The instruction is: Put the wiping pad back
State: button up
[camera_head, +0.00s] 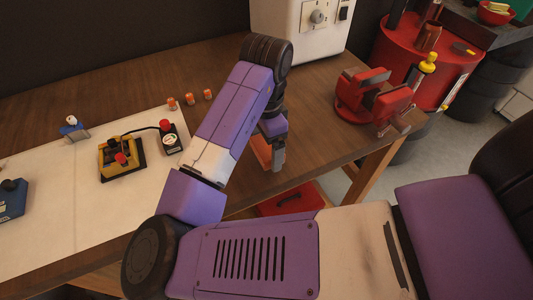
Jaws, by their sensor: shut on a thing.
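My gripper (276,162) hangs over the front part of the wooden bench, left of the red vise, pointing down. It is partly hidden behind my own purple arm. It is shut on a flat orange piece (261,151), which looks like the wiping pad. The pad's full outline is hidden, and I cannot tell whether it touches the bench. I cannot make out a clear resting place for the pad.
The red vise (376,100) stands at the bench's right end. Three small orange pieces (190,99) stand behind. A white machine (295,30) is at the back.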

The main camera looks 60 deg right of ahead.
aim_at(266, 155)
jog(key=shift+f, duration=1.8)
jog(key=shift+f, duration=0.2)
jog(key=o, duration=0.9)
jog(key=shift+r, duration=0.15)
